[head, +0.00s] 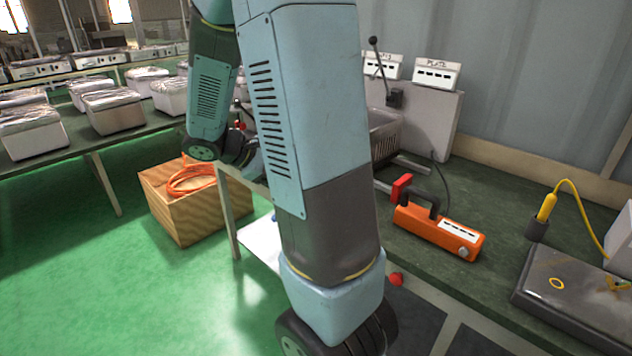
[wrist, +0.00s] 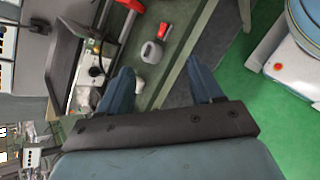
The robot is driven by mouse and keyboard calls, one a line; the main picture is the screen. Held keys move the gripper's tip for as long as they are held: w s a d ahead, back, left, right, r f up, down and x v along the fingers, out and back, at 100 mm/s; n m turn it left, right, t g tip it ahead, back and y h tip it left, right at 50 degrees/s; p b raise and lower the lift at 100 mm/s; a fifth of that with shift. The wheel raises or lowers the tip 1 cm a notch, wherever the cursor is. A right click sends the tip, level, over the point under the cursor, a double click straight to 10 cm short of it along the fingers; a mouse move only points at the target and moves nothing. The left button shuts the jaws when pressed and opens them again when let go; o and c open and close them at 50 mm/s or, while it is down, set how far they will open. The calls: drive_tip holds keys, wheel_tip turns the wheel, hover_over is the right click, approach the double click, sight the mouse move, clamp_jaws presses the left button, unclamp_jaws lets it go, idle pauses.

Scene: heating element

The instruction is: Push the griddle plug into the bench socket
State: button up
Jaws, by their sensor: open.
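A flat dark-grey appliance (head: 572,292), perhaps the griddle, lies in front. White boxes with dark slots, one labelled PLATE (head: 436,74), sit on the grey back panel; I cannot tell whether these are the bench socket. My gripper (wrist: 161,78) is open and empty in the wrist view, its blue fingers apart. My arm hides it in the head view.
An orange device (head: 437,231) with a black handle sits mid-bench. A lever (head: 376,58) rises near the panel. A wooden crate (head: 182,204) with orange cable stands on the green floor.

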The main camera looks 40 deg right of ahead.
drive_tip(key=w+d+f+n+t+h, duration=0.2)
drive_tip(key=w+d+f+n+h, duration=0.2)
drive_tip(key=w+f+n, duration=0.3)
drive_tip(key=w+d+f+n+t+h, duration=0.2)
drive_tip(key=w+d+f+n+h, duration=0.3)
drive_tip(key=f, duration=0.3)
drive_tip(key=shift+t+y, duration=0.4)
drive_tip(key=shift+y, duration=0.1)
drive_tip(key=d, duration=0.4)
drive_tip(key=w+d, duration=0.1)
drive_tip(key=d, duration=0.3)
drive_tip(key=w+d, duration=0.1)
drive_tip(key=d, duration=0.3)
drive_tip(key=shift+d+f, duration=0.15)
drive_tip(key=shift+d, duration=0.05)
drive_tip(key=shift+c, duration=0.5)
drive_tip(key=c, duration=1)
drive_tip(key=shift+o, duration=0.2)
